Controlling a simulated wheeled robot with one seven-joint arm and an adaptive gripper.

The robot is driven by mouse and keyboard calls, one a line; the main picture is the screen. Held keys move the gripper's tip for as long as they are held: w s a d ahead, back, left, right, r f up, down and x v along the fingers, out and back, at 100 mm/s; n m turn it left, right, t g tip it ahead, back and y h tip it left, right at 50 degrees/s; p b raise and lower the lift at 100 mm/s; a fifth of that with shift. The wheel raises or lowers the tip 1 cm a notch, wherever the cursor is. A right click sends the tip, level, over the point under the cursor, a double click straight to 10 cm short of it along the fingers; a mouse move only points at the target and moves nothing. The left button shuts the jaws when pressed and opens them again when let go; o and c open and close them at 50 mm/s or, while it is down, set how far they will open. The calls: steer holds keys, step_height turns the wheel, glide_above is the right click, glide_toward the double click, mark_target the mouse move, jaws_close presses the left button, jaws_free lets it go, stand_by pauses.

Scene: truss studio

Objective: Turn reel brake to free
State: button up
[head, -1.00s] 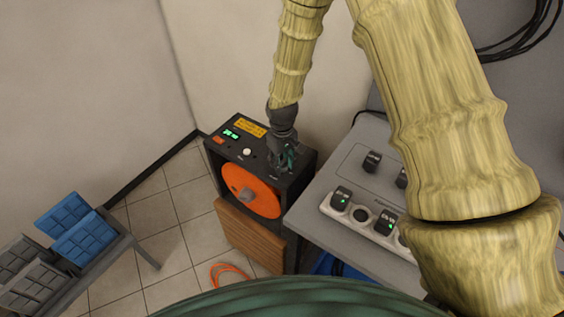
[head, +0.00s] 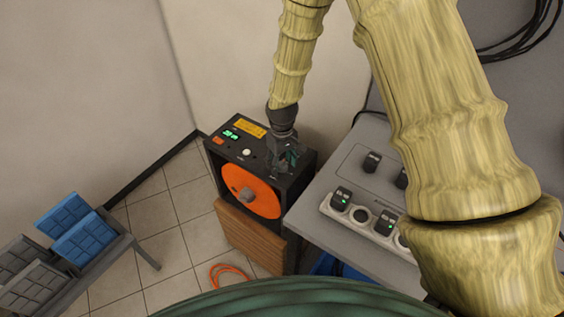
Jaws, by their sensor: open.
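A dark reel box (head: 213,159) stands against the back wall corner, with an orange reel (head: 249,193) in its front face. Its top panel carries green lit marks, a yellow label (head: 250,130) and a pale round knob (head: 246,152). My gripper (head: 287,168) is open and points down over the right part of the top panel. The gripper hides what lies directly under it, so the reel brake is not clearly seen. I cannot tell whether the fingers touch anything.
A grey table (head: 318,209) with a power strip (head: 358,218) and black plugs is at right of the box. A wooden panel (head: 250,239) stands below the reel. Blue and grey crates (head: 83,239) sit on a low bench at left. An orange cable loop (head: 228,274) lies on tiles.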

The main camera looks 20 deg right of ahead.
mark_target(282, 162)
step_height(282, 162, up, 12)
stand_by(0.6)
stand_by(0.5)
